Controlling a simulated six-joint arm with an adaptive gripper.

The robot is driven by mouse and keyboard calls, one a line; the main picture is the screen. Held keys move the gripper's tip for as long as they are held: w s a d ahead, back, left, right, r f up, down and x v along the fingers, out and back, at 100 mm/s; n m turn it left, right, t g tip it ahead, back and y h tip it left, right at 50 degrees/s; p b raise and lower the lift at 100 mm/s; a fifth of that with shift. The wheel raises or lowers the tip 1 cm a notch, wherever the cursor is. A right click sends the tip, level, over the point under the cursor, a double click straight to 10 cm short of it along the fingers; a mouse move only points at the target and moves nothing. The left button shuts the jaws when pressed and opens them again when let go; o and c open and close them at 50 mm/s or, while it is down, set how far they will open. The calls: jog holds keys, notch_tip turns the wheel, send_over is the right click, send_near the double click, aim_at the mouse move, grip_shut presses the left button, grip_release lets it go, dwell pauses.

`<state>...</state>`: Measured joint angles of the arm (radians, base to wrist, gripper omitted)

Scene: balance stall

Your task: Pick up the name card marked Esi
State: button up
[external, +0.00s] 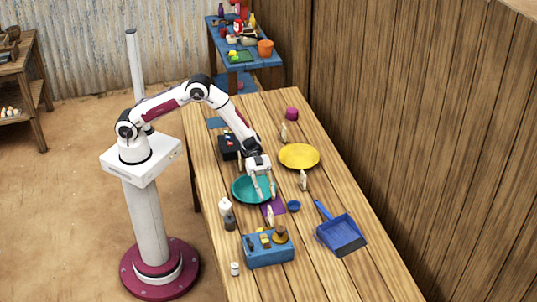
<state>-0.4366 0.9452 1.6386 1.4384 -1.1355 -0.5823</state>
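Three small upright cream pieces that look like name cards stand on the table: one (283,132) at the back, one (303,180) right of centre by the yellow plate, and one (270,215) by a purple cloth. Any writing is too small to read, so I cannot tell which is marked Esi. My gripper (265,196) points down over the right side of the teal plate (238,190), just behind the nearest card. Its two fingers look apart, with nothing visible between them.
The yellow plate (299,155), small blue dish (294,206) and blue dustpan (341,235) lie to the right. A blue box (268,256) with small weights stands in front. Bottles (225,207) stand left of the purple cloth (279,207). The table's front right is bare.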

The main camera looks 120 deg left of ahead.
aim_at(270, 208)
jog(key=shift+x, duration=1.25)
jog(key=shift+d+f, duration=0.1)
jog(key=shift+f+x, duration=0.1)
jog(key=shift+x, duration=1.15)
jog(key=shift+f+x, duration=0.15)
jog(key=shift+x, duration=1.15)
jog(key=shift+s, duration=0.1)
jog(key=shift+r, duration=0.1)
grip_shut()
